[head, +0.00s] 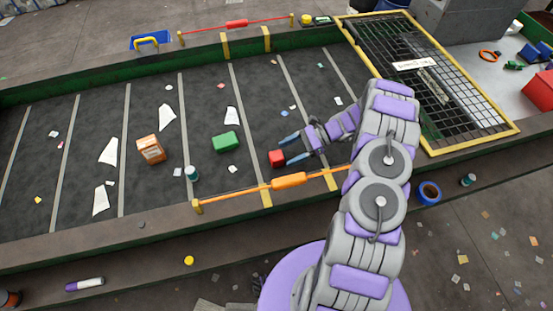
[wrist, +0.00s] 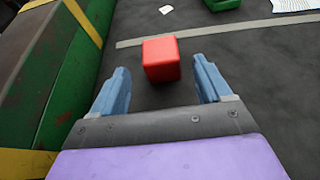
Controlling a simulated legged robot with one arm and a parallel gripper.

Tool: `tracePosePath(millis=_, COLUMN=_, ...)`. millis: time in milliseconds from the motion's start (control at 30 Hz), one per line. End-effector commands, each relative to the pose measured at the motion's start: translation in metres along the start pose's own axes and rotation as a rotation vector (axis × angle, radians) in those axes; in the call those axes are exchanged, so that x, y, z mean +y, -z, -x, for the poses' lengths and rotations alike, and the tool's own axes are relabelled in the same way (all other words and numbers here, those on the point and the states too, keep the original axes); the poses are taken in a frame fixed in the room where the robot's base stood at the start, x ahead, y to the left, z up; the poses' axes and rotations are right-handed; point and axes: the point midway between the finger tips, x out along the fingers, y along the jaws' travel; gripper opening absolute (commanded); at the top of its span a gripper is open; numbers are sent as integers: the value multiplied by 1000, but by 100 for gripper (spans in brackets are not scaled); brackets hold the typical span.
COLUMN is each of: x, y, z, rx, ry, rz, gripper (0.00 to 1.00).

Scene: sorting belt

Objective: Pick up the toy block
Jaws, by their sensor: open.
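The toy block is a small red cube (head: 277,158) lying on the dark belt in the head view. In the wrist view the red cube (wrist: 161,59) sits just beyond the fingertips, between their lines and near the middle of the gap. My gripper (head: 290,149) is open, with its two blue fingers pointing left toward the cube. In the wrist view my gripper (wrist: 160,78) shows empty belt between its fingers. No contact with the cube is visible.
A green block (head: 226,142) lies left of the cube, and an orange box (head: 150,149) lies farther left. An orange-handled bar (head: 289,180) runs along the belt's near edge. A yellow-framed grate (head: 436,91) stands right. Paper scraps litter the belt.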

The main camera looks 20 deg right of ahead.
Motion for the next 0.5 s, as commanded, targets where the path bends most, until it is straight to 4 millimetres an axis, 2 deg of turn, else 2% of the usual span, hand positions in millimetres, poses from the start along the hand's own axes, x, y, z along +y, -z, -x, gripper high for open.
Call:
tracePosePath(millis=100, x=0, y=0, z=-14, rx=2, ry=-1, rz=1, gripper=78)
tracePosePath(millis=333, x=-1, y=-2, z=-30, rx=4, ry=0, rz=0, gripper=78)
tracePosePath(millis=500, x=-3, y=-8, z=-54, rx=3, ry=-1, rz=1, gripper=78)
